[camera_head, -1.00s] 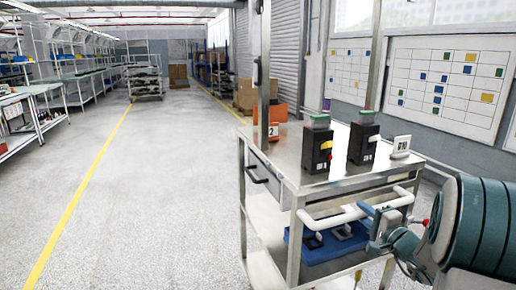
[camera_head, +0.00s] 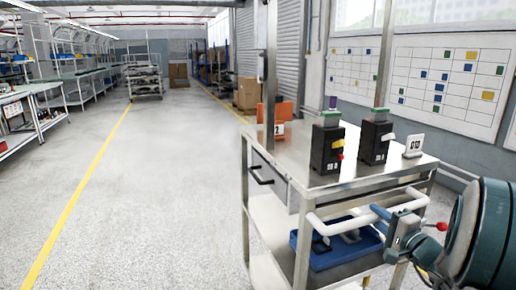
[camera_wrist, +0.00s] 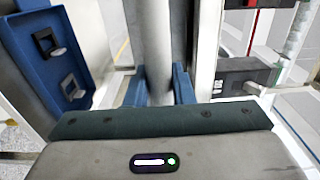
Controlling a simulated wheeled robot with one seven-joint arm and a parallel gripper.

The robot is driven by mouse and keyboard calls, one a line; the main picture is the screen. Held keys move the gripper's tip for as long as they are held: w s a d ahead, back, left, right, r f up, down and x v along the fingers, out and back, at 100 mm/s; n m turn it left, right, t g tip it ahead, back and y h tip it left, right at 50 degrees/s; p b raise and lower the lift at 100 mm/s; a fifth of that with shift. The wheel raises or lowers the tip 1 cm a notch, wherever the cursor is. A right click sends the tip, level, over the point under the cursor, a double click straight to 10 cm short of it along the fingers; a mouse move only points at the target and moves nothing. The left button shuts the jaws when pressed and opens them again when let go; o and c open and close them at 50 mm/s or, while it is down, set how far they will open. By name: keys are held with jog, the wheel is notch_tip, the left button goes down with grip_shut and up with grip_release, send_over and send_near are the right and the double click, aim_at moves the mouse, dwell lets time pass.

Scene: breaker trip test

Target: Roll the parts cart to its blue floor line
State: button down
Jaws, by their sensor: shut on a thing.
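The parts cart (camera_head: 280,212) is a metal trolley standing at the right in the head view. It has a top deck, a drawer with a black handle and a lower shelf. Its white push handle (camera_head: 345,214) runs along the near end. My gripper (camera_head: 384,213) is shut on this handle near its right end. In the wrist view the blue fingers (camera_wrist: 159,92) stand on either side of the white bar (camera_wrist: 151,40). No blue floor line shows in either view.
Two black breakers (camera_head: 326,150) (camera_head: 376,142) and numbered tags stand on the cart top. A blue tray (camera_head: 335,245) lies on the lower shelf. A wall with charts is to the right. Open floor with a yellow line (camera_head: 80,185) lies left; cardboard boxes (camera_head: 248,92) are behind.

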jog(key=b+v, duration=0.4)
jog(key=v, duration=0.9)
dwell(1.4)
jog(key=c, duration=1.2)
grip_release()
jog(key=shift+w, duration=0.1)
jog(key=shift+o, duration=0.2)
jog(key=v, duration=1.4)
jog(key=shift+w+r, duration=0.1)
